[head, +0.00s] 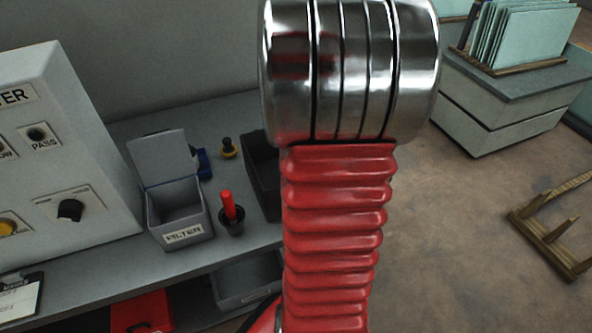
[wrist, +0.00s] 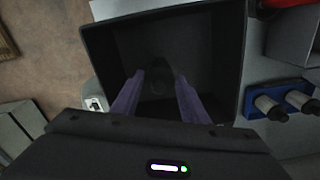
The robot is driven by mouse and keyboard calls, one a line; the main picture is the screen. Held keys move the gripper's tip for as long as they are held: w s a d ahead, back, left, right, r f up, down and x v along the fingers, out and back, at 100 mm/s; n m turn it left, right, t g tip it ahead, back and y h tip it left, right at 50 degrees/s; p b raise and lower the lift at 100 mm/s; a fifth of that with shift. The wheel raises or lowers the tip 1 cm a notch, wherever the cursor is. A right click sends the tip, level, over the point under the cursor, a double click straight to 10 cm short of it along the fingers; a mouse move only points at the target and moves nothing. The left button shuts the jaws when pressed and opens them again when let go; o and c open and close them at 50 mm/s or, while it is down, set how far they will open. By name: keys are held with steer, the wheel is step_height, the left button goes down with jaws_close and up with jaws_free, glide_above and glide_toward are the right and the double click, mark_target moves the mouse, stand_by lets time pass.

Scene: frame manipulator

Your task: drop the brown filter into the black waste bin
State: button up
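The black waste bin (head: 262,178) stands on the grey bench, partly hidden behind my red arm in the head view. In the wrist view the bin (wrist: 225,60) lies open below my gripper (wrist: 160,74). The two purple fingers are apart, pointing down over the bin's opening. A dark, roundish shape (wrist: 157,84) shows faintly between and beyond them; it is too dark to tell whether it is the brown filter. I cannot make out the filter for certain in either view. My gripper is hidden in the head view.
A grey box labelled FILTER (head: 184,236) stands with its lid up, left of a small black cup with a red handle (head: 231,214). A sloped control panel (head: 60,150) is at the left. Blue fittings (wrist: 283,102) sit beside the bin in the wrist view.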

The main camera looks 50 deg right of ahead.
steer(key=o, duration=0.4)
steer(key=shift+c, duration=0.2)
step_height(320, 180, up, 14)
steer(key=shift+f, duration=0.15)
stand_by(0.3)
stand_by(0.8)
